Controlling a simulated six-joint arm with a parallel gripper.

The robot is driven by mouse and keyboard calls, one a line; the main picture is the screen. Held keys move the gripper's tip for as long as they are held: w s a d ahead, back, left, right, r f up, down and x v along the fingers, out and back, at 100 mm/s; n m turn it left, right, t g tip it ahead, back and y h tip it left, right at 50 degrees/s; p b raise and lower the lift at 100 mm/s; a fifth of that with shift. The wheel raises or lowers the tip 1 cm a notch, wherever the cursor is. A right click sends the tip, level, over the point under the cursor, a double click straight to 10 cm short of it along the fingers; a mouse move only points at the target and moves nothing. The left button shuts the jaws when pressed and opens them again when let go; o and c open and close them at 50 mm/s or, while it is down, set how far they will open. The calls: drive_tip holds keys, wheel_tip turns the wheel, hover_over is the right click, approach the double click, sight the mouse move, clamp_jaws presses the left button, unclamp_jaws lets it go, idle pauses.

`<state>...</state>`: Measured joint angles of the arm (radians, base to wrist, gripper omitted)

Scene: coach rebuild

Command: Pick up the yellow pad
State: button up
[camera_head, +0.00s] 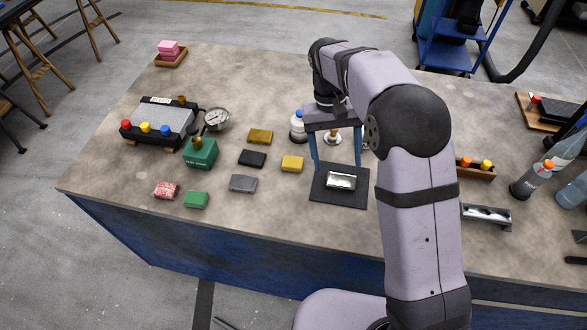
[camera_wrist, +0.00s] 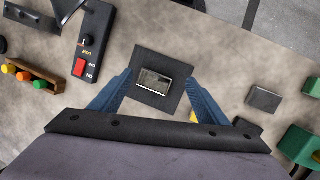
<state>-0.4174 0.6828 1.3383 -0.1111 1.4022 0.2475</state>
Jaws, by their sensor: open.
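A bright yellow pad (camera_head: 292,163) lies flat on the bench, left of the dark square mat (camera_head: 318,195). A darker mustard-yellow pad (camera_head: 260,136) lies farther back and to its left. In the wrist view only a sliver of yellow (camera_wrist: 194,117) shows behind the right finger. My gripper (camera_head: 337,167) is open and empty, pointing down over the mat. A shiny metal block (camera_head: 341,181) lies on the mat, and in the wrist view the block (camera_wrist: 155,81) shows between the fingertips. I cannot tell the exact height of the fingers above it.
A white bottle (camera_head: 298,126) stands behind the yellow pad. The front bench strip is clear.

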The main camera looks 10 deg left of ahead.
sight(292, 165)
drive_tip(key=w+a+f, duration=0.1)
drive_tip(key=a, duration=0.3)
drive_tip(key=w+a+f+m+t+y+b, duration=0.1)
drive_tip(key=a, duration=0.3)
drive_tip(key=w+a+f+m+t+y, duration=0.1)
drive_tip(key=w+a+f, duration=0.1)
drive_tip(key=a, duration=0.2)
drive_tip(key=shift+w+a+b, duration=0.1)
drive_tip(key=shift+a+b, duration=0.1)
drive_tip(key=shift+b, duration=0.2)
drive_tip(key=shift+d+f+p, duration=0.15)
drive_tip(key=shift+f+p, duration=0.9)
drive_tip(key=shift+f, duration=0.45)
drive_tip(key=shift+f+p, duration=0.9)
drive_tip(key=shift+f, duration=1.2)
drive_tip(key=c, duration=1.1)
